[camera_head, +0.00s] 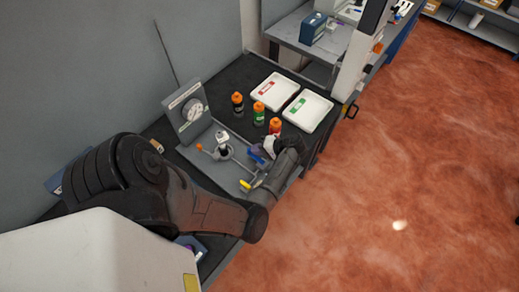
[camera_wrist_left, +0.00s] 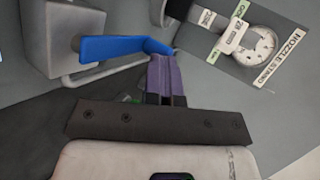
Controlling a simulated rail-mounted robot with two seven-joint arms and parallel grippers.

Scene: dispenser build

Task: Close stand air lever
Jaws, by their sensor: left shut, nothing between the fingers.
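The stand's blue lever (camera_wrist_left: 120,46) runs sideways from a grey block (camera_wrist_left: 62,38) in the left wrist view. In the head view a small blue part (camera_head: 257,151) shows beside my left gripper, partly hidden by it. My left gripper (camera_wrist_left: 161,62) has its purple fingers closed together with nothing between them. Its tips are right at the lever's free right end; I cannot tell whether they touch it. My right gripper is not seen.
Several orange-capped bottles, one of them green (camera_head: 259,113), stand behind the gripper. A white tray with a red label (camera_head: 275,90) and one with a green label (camera_head: 308,110) lie further back. An orange-tipped handle (camera_head: 200,146) and a yellow-tipped part (camera_head: 245,185) are on the stand.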

